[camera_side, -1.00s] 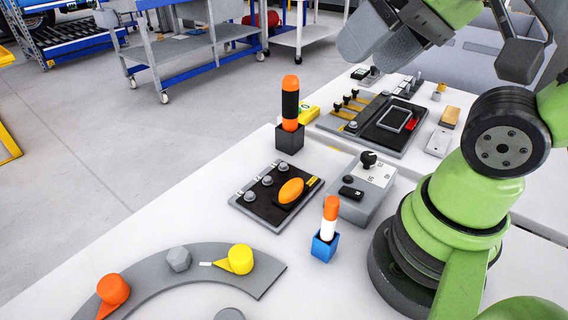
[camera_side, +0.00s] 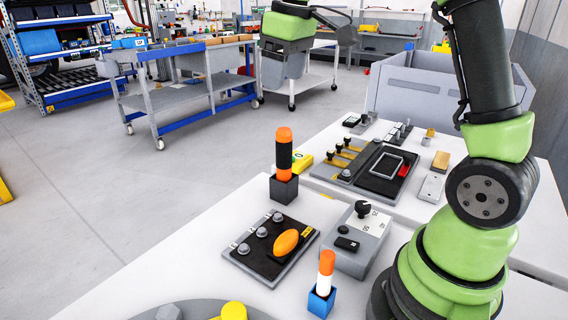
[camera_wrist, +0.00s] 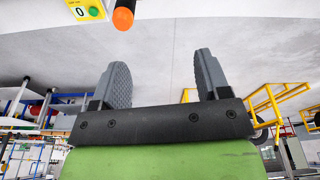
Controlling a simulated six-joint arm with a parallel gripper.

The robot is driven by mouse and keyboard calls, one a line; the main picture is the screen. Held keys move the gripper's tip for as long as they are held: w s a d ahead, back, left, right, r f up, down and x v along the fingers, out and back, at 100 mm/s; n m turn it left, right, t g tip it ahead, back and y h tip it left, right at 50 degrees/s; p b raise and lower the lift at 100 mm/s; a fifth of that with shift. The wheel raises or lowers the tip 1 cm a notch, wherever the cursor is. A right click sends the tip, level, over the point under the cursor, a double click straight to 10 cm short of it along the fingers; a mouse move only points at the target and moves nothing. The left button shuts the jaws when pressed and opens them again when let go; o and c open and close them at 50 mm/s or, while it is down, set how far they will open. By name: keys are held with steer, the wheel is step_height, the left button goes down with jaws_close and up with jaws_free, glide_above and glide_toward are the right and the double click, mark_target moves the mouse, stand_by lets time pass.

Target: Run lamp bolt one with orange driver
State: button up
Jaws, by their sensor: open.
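An orange-and-black driver (camera_side: 284,150) stands upright in a dark square holder (camera_side: 284,188). A second driver, orange and white (camera_side: 326,272), stands in a blue holder (camera_side: 321,303). The lamp plate (camera_side: 262,262) is dark with an orange oval lamp (camera_side: 286,242) and a row of three grey bolts, among them the upper one (camera_side: 277,217); their number labels are too small to read. My gripper (camera_wrist: 160,75) is open and empty in the wrist view. An orange driver end (camera_wrist: 123,18) shows at the top there, apart from the fingers. I cannot make out the fingers in the side view.
A grey box with a black knob (camera_side: 362,209) stands right of the lamp plate. A yellow box with a green button (camera_wrist: 94,11) is near the orange driver end. A panel with a dark screen (camera_side: 386,165) lies behind. The table's left edge is clear.

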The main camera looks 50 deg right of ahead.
steer(key=n+g, duration=0.2)
glide_above(283, 129)
steer(key=f, duration=0.6)
steer(key=shift+s+a+f, duration=0.15)
steer(key=shift+s+f, duration=0.1)
steer(key=shift+f, duration=0.15)
steer(key=f, duration=0.4)
steer(key=shift+d+f, duration=0.15)
steer(key=shift+d, duration=0.05)
steer(key=shift+w+f, duration=0.15)
steer(key=shift+f, duration=1.4)
steer(key=shift+w+f, duration=0.15)
steer(key=shift+f, duration=1.4)
steer(key=shift+r, duration=0.1)
jaws_close()
